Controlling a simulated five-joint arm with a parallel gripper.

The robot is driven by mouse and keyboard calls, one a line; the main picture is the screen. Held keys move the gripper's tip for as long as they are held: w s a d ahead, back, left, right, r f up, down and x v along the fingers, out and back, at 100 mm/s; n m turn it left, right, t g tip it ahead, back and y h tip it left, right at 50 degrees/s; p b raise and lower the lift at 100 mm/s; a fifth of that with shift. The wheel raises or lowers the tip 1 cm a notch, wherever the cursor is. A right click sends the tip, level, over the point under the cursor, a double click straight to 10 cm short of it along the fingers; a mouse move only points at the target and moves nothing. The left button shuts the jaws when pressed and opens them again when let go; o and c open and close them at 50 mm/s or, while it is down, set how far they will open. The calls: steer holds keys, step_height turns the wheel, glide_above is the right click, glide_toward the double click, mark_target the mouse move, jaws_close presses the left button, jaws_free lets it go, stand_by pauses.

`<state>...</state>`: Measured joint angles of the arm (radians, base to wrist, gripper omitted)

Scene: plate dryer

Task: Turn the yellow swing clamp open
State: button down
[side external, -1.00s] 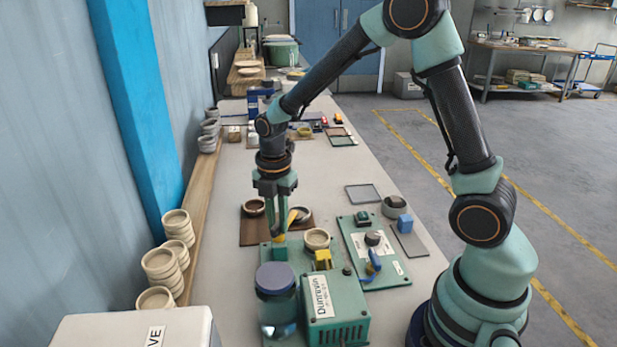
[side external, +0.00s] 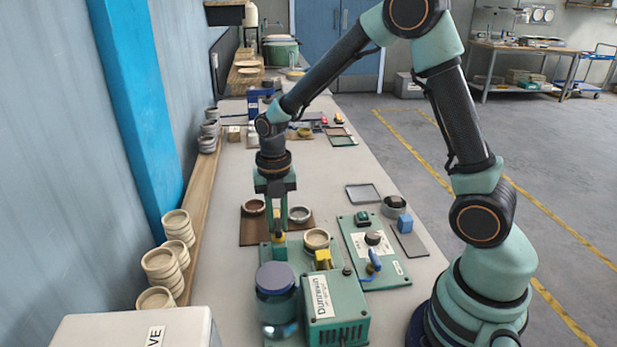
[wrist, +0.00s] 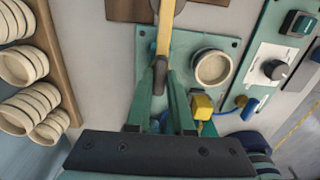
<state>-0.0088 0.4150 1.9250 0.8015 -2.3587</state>
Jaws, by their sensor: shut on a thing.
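The yellow swing clamp (wrist: 164,30) is a long yellow bar in the wrist view, running from the top edge down to a dark end piece between my fingertips. My gripper (wrist: 161,72) is shut on the clamp. In the side view my gripper (side external: 278,232) points down over the green base plate, with a bit of the yellow clamp (side external: 279,245) showing at its tips. The clamp's far end is cut off in the wrist view, and my fingers hide part of it in the side view.
A cream round cup (side external: 316,239) and a yellow block (side external: 323,259) stand just right of my gripper. The green Dunrevin box (side external: 336,302) and a dark-lidded jar (side external: 276,280) are in front. A control panel (side external: 372,245) lies right. A brown mat with rings (side external: 262,229) lies behind.

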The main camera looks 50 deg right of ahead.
stand_by(0.3)
steer(key=c, duration=0.8)
jaws_free()
step_height(320, 180, up, 12)
steer(key=shift+r, duration=0.1)
